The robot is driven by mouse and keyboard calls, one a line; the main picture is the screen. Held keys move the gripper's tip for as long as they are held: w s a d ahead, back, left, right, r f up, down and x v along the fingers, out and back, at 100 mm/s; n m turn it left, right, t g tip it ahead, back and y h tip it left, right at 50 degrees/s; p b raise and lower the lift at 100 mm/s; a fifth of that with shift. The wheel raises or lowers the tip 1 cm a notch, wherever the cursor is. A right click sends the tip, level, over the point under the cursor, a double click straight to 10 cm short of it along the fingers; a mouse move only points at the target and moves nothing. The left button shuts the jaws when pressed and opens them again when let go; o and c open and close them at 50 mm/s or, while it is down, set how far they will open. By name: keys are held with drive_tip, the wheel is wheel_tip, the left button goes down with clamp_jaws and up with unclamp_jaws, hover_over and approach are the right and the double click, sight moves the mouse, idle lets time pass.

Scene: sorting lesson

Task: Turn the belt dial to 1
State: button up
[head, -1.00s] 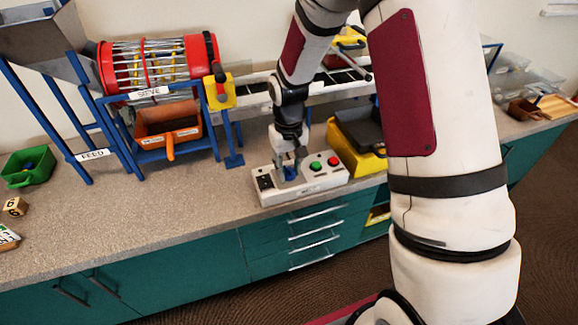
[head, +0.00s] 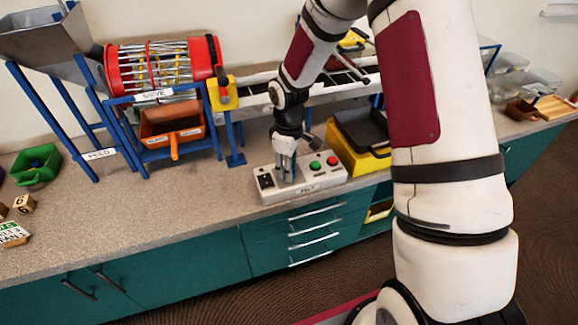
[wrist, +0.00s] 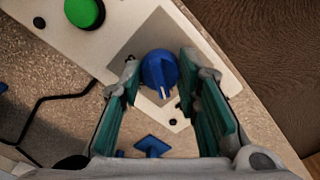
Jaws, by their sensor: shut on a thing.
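The belt dial (wrist: 158,70) is a blue knob with a short white pointer line, on a dark grey patch of the white control box (head: 268,192). In the wrist view the pointer line faces the bottom of the picture, towards a small white mark on the box. No readable number shows beside the dial. My gripper (wrist: 160,64) is shut on the dial, one finger on each side of it. In the head view my gripper (head: 287,174) points down over the box and hides the dial.
A green button (head: 315,168) and a red button (head: 332,161) sit right of the dial. A black switch (head: 265,181) is at the box's left end. A yellow bin (head: 365,163) stands just right. The sieve drum (head: 160,62) is behind left.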

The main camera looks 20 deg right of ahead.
idle(0.3)
drive_tip(key=o, duration=1.2)
wheel_tip(320, 180, up, 12)
idle(0.3)
drive_tip(key=s+r+m+t+h+p, duration=0.1)
drive_tip(key=s+r+m+t+p, duration=0.35)
drive_tip(key=s+r, duration=1.8)
drive_tip(key=s+r+m+p, duration=0.1)
drive_tip(key=s, duration=0.2)
drive_tip(key=s+m+p, duration=0.1)
drive_tip(key=s+m, duration=0.1)
drive_tip(key=s, duration=0.1)
drive_tip(key=s+r+m+y+p, duration=0.1)
drive_tip(key=s, duration=0.2)
drive_tip(key=shift+s+d+r, duration=0.15)
drive_tip(key=shift+s+r, duration=0.15)
drive_tip(key=shift+r, duration=0.05)
